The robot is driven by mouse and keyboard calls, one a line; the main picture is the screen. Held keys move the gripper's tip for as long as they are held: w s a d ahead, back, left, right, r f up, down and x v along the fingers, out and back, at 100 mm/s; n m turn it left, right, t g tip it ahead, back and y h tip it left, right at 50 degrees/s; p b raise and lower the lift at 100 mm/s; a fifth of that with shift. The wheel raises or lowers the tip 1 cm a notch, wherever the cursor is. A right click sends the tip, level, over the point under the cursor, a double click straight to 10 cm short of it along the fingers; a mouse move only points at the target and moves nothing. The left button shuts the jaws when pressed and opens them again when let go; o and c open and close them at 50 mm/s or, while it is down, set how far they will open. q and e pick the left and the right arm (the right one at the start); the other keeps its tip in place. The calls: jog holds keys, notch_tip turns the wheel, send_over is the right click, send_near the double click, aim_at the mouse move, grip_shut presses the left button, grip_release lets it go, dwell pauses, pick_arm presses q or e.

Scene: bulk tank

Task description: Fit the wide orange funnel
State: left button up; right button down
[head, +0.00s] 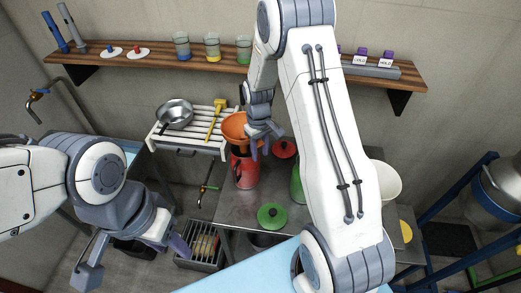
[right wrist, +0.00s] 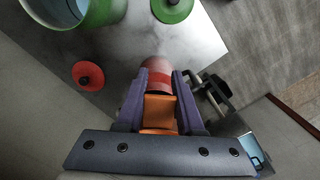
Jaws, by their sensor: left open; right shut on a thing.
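The wide orange funnel (head: 235,126) is at the upper end of a red can (head: 245,172) on the metal table in the head view. I cannot tell whether its spout is inside the can or just above it. My right gripper (head: 263,140) is shut on the funnel's right side. In the right wrist view a part of the orange funnel (right wrist: 158,110) shows between the purple fingers, with the red can (right wrist: 155,73) just beyond. The fingers hide part of the can's top. My left gripper (head: 134,262) is open and empty at the lower left, away from the table.
A green can (head: 297,186) and a white bucket (head: 388,181) are partly behind my right arm. A slatted rack (head: 190,138) holds a metal bowl (head: 174,113) and a yellow tool (head: 215,119).

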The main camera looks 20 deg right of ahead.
notch_tip(320, 180, down, 5)
jog(key=b, duration=0.3)
jog(key=shift+f, duration=0.2)
jog(key=shift+c, duration=2.3)
grip_release()
jog(key=shift+r, duration=0.1)
